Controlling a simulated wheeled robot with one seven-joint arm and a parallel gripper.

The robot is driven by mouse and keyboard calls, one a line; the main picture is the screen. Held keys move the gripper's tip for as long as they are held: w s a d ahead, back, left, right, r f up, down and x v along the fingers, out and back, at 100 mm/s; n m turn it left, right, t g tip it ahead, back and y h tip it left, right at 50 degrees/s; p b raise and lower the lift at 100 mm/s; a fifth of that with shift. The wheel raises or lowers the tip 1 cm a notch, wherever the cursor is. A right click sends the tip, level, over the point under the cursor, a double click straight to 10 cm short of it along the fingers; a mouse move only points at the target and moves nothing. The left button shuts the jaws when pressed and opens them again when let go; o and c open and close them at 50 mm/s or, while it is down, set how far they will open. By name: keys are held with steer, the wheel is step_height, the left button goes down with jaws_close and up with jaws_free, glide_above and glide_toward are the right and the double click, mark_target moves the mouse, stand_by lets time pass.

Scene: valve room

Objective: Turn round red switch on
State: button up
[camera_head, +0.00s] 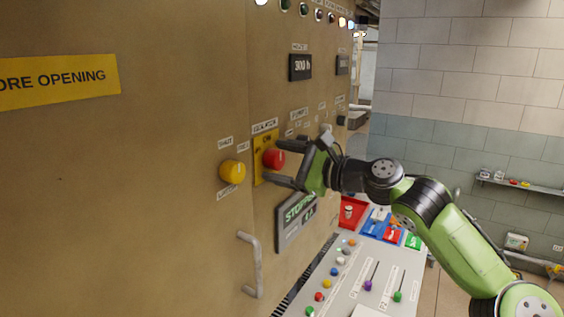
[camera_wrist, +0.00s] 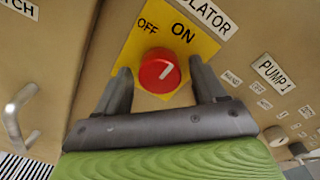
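The round red switch (camera_head: 273,159) sits on a yellow plate (camera_head: 260,143) on the tan cabinet front. In the wrist view the red switch (camera_wrist: 159,71) shows a short white mark tilted up and right, roughly toward the ON label (camera_wrist: 183,33); the OFF label (camera_wrist: 148,25) is at upper left. My gripper (camera_head: 275,163) is open, with one finger above and one below the switch in the head view. In the wrist view my gripper (camera_wrist: 160,68) has a finger on each side of the switch, with small visible gaps.
A yellow knob (camera_head: 232,172) is just left of the switch. A display (camera_head: 297,220) and a metal handle (camera_head: 250,264) are below. A sloped console (camera_head: 350,277) with buttons and levers stands under my arm. A "PUMP 1" label (camera_wrist: 273,73) is to the right.

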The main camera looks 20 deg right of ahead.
steer(key=b+v, duration=0.2)
steer(key=v, duration=1.3)
steer(key=shift+s+d, duration=0.15)
steer(key=shift+s, duration=0.25)
steer(key=s+a+f+n+g+h, duration=0.2)
steer(key=s+a+f+n+h, duration=0.25)
steer(key=s+a+n, duration=0.85)
steer(key=s+a+f+n+g+h, duration=0.2)
steer(key=f+n+g, duration=0.1)
steer(key=f, duration=0.7)
steer(key=s+a+f+n+g+h, duration=0.3)
steer(key=f+n+g, duration=0.1)
steer(key=f, duration=0.6)
steer(key=shift+a+f, duration=0.2)
steer(key=shift+a, duration=0.1)
